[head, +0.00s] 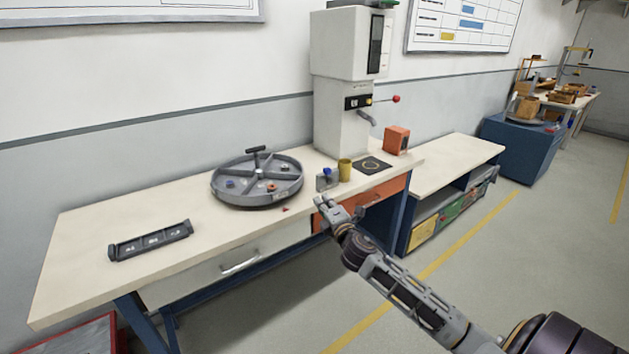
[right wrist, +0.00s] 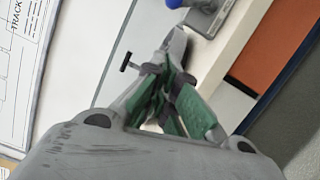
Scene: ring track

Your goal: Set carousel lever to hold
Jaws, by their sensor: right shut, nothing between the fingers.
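In the right wrist view the blue knob (right wrist: 178,3) shows at the top edge, beyond the fingers. My right gripper (head: 320,203) is shut and empty at the bench's front edge, in front of the fixture and apart from it. My left gripper is out of view.
A yellow cup (head: 345,170) stands close right of the fixture, near a black pad (head: 371,166) and an orange box (head: 396,140). A tall grey machine (head: 342,100) with a red-knobbed arm stands behind. A dark labelled rack (head: 151,240) lies at left, with bare bench around it.

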